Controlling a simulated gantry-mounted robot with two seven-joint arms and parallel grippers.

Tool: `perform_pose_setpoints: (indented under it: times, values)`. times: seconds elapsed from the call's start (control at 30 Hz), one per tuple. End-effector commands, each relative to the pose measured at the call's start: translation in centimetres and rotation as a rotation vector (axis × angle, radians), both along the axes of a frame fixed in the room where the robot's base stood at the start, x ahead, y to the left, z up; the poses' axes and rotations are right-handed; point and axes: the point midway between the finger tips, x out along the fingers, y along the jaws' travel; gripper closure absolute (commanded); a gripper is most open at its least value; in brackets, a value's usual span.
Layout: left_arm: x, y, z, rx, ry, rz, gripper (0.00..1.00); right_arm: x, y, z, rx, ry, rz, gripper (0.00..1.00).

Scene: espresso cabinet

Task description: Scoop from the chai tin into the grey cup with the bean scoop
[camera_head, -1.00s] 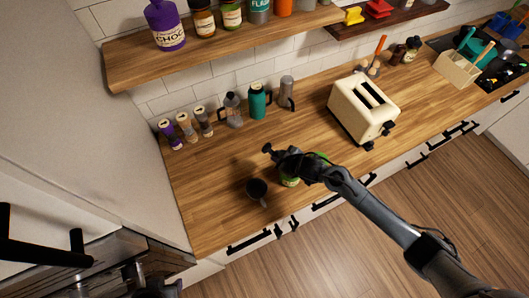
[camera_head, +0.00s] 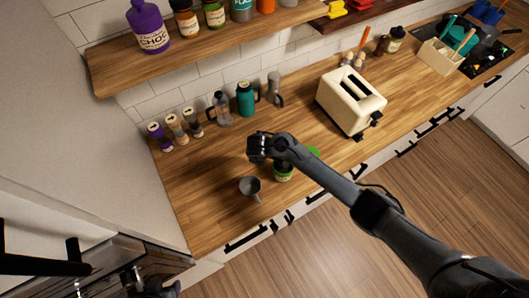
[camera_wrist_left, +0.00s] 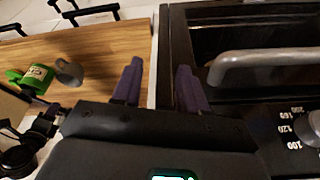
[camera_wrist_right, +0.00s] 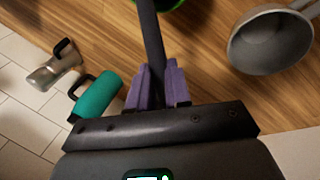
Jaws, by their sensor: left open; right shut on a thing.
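The grey cup (camera_head: 250,187) stands on the wooden counter and shows large in the right wrist view (camera_wrist_right: 268,42). The green chai tin (camera_head: 283,174) stands just right of it, partly under my right arm. My right gripper (camera_head: 258,150) is above the counter, behind the cup and tin. It is shut on the dark handle of the bean scoop (camera_wrist_right: 150,45). The handle runs up past the green edge at the top of that view; the scoop's bowl is not visible. My left gripper (camera_wrist_left: 158,72) is open and empty, by the oven front, away from the cup.
A green lid (camera_head: 314,153) lies right of the tin, beside my arm. A teal flask (camera_head: 246,99), a grey bottle (camera_head: 222,108) and small jars (camera_head: 176,130) stand along the wall. A cream toaster (camera_head: 350,101) is to the right. The counter left of the cup is clear.

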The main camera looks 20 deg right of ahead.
Motion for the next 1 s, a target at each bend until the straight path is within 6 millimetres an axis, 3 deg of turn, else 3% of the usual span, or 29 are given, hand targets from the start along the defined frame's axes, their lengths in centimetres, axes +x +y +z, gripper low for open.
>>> perform_pose_setpoints:
  times: [0.07,0.5,1.0]
  values:
    - [0.0,0.0,-0.8,0.0,0.0,0.0,0.57,0.4,0.5,-0.3,-0.057,0.05,0.001,1.0]
    - [0.0,-0.2,1.8,-0.009,0.0,0.005,0.57,0.3,0.4,1.9,-0.091,0.078,0.0,1.0]
    - [0.0,-0.2,2.9,-0.009,0.0,0.006,0.57,0.4,0.5,2.8,-0.105,0.089,-0.001,1.0]
